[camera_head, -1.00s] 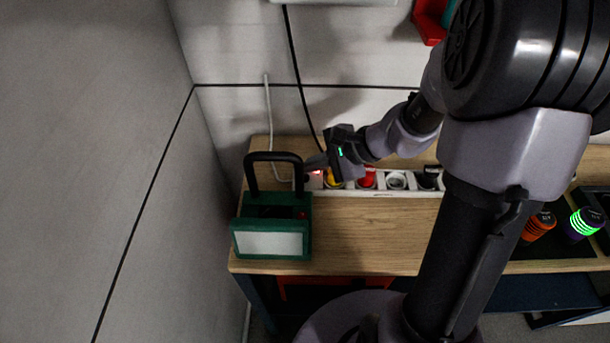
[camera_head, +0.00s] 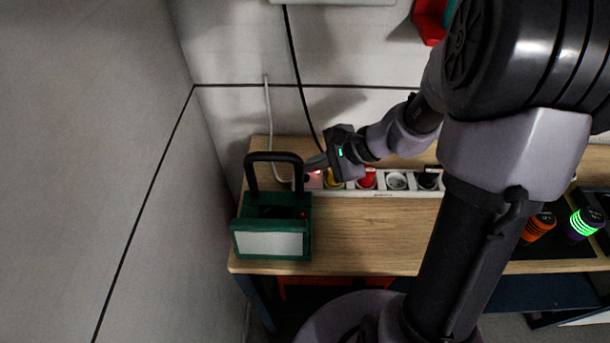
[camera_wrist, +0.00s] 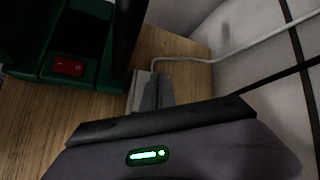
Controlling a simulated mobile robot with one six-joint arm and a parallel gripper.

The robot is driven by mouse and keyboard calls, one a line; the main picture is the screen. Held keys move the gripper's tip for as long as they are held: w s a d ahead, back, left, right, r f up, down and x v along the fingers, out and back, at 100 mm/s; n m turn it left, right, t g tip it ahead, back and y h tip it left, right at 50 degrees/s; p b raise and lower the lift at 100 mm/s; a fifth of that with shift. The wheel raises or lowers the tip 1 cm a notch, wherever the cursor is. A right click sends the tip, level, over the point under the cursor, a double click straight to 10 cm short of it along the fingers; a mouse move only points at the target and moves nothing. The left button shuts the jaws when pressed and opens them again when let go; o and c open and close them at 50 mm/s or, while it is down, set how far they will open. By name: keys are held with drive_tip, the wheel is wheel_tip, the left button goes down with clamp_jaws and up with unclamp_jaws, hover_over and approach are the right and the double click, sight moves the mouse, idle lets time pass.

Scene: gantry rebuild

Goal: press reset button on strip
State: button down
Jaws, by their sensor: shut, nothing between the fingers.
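A white power strip (camera_head: 397,182) lies along the back of the wooden bench, with yellow, red and black plugs and a bare socket in it. Its left end shows a small reddish glow, where the reset button seems to be. My gripper (camera_head: 312,166) is shut and empty, its fingertips over that left end. In the wrist view the strip's end (camera_wrist: 140,92) shows beside my shut fingers, which hide much of it. The button itself is not visible there, and I cannot tell whether the fingertips touch it.
A green work lamp (camera_head: 271,212) with a black handle stands just left of the strip; its red switch (camera_wrist: 69,66) shows in the wrist view. A white cable (camera_head: 268,120) runs up the wall. The bench top (camera_head: 370,235) in front is clear.

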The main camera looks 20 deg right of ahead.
sight(309, 180)
drive_tip(key=shift+f, duration=0.1)
drive_tip(key=shift+f+b, duration=0.3)
drive_tip(key=shift+b, duration=0.3)
drive_tip(key=shift+f+b, duration=0.4)
drive_tip(key=shift+b, duration=0.05)
idle(0.6)
drive_tip(key=shift+r, duration=0.15)
drive_tip(key=shift+r+p, duration=0.55)
drive_tip(key=shift+r, duration=0.1)
wheel_tip(309, 180, up, 5)
drive_tip(key=p, duration=0.4)
drive_tip(key=shift+r, duration=0.1)
